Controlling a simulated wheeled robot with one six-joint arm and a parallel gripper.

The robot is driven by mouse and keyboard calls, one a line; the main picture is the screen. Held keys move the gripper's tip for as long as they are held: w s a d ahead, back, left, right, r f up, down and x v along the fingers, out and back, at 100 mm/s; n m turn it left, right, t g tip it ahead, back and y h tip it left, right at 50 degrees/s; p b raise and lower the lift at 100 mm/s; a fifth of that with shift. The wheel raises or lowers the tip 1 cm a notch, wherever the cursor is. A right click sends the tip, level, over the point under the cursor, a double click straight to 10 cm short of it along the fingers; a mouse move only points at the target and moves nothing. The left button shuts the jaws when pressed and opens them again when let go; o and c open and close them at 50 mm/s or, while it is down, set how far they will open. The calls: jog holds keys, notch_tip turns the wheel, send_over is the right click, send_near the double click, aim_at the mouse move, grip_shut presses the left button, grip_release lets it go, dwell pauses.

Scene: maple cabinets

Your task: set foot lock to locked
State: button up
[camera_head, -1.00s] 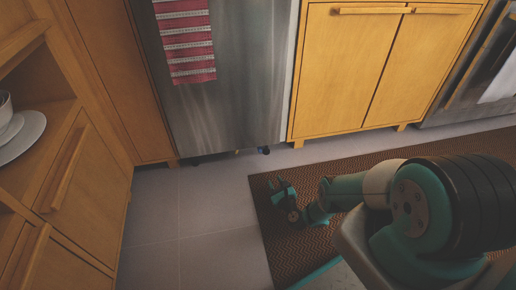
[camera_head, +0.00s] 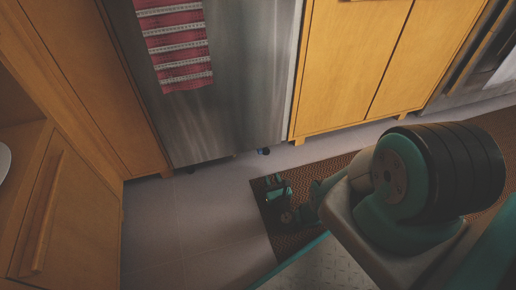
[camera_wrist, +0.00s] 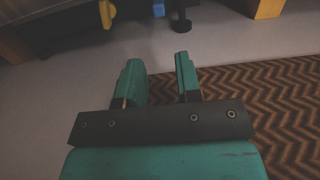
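A stainless steel appliance (camera_head: 225,95) stands between wooden cabinets, with small parts under its bottom edge. In the wrist view these are a yellow tab (camera_wrist: 106,13), a blue tab (camera_wrist: 158,8) and a dark round foot or caster (camera_wrist: 181,22).
A brown zigzag rug (camera_wrist: 265,100) lies under and right of my gripper. Bare tiled floor (camera_head: 190,215) is free at the left. Wooden cabinets (camera_head: 345,75) stand right of the appliance and more wooden units (camera_head: 60,215) at the left. A red striped towel (camera_head: 178,45) hangs on the appliance.

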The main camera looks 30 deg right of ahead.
aim_at(261, 153)
jog(key=b+x, duration=0.3)
jog(key=x, duration=0.1)
jog(key=b+x, duration=0.4)
jog(key=x, duration=0.1)
jog(key=b+x, duration=0.3)
jog(key=x, duration=0.1)
jog(key=shift+w+f, duration=0.35)
jog(key=shift+f, duration=0.05)
jog(key=w+b, duration=0.1)
jog(key=b, duration=0.1)
jog(key=shift+w+d+b, duration=0.15)
jog(key=shift+d+b, duration=0.05)
jog(key=shift+b, duration=0.15)
jog(key=shift+w+d+r+b, duration=0.15)
jog(key=shift+w+b, duration=0.3)
jog(key=shift+b, duration=0.25)
jog(key=shift+w+r, duration=0.2)
grip_shut()
